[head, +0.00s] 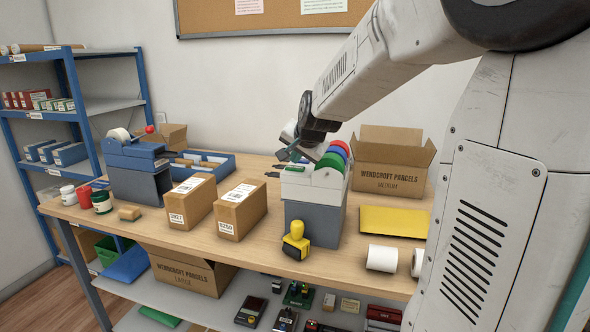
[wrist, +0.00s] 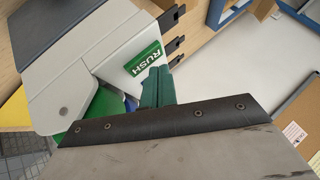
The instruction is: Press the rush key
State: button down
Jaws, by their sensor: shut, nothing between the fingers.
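The green rush key (wrist: 145,59), marked RUSH in white, is on the sloped white top of a grey and white label machine (wrist: 85,45) in the wrist view. In the head view the machine (head: 315,222) stands on the counter, and the green key (head: 294,168) shows small on its top. My gripper (head: 284,155) is over the machine's top. In the wrist view its green fingers (wrist: 157,76) are together and empty, with their tips close beside the key's lower edge. I cannot tell whether they touch it.
Green, blue and red rolls (head: 331,161) sit in the machine behind the key. Dark tabs (wrist: 172,18) stick out along its edge. Two brown parcels (head: 241,210) stand left, an open carton (head: 390,178) right. A wall is behind.

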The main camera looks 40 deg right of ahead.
aim_at(296, 169)
jog(key=shift+f, duration=0.15)
dwell(0.3)
jog(key=shift+f, duration=0.4)
dwell(0.5)
jog(key=shift+r, duration=0.55)
jog(key=shift+r, duration=3.05)
